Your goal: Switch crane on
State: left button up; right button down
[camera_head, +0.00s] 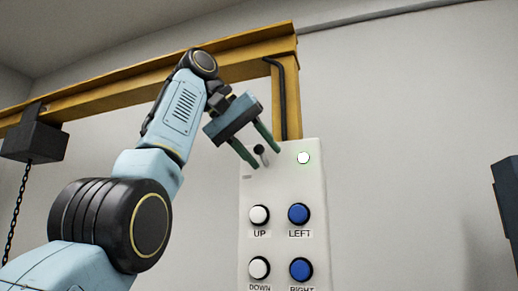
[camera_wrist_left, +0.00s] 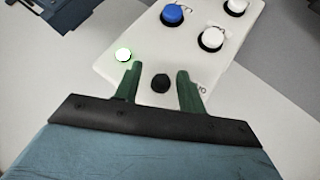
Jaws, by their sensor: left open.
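The white crane control panel (camera_head: 281,185) hangs below the yellow crane beam. It has a small black switch knob (camera_head: 259,149) near its top left and a lit green lamp (camera_head: 304,158) to the right of it. My left gripper (camera_head: 268,158) is open, its green fingers reaching to the panel on either side of the knob. In the left wrist view the black knob (camera_wrist_left: 160,84) sits between the open fingertips (camera_wrist_left: 158,70), with a gap on each side. The green lamp (camera_wrist_left: 123,54) glows there too, just outside one finger.
White UP (camera_head: 259,215) and DOWN buttons (camera_head: 259,267) and blue LEFT (camera_head: 298,213) and RIGHT buttons (camera_head: 301,268) sit lower on the panel. The yellow beam (camera_head: 120,84) carries a dark hoist (camera_head: 36,141) with a chain. A dark shape at the right edge may be my right gripper.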

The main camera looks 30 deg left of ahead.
pick_arm(q)
jog(key=p+v, duration=0.4)
jog(key=v, duration=0.9)
jog(key=shift+s+r, duration=0.15)
jog(key=shift+r, duration=0.05)
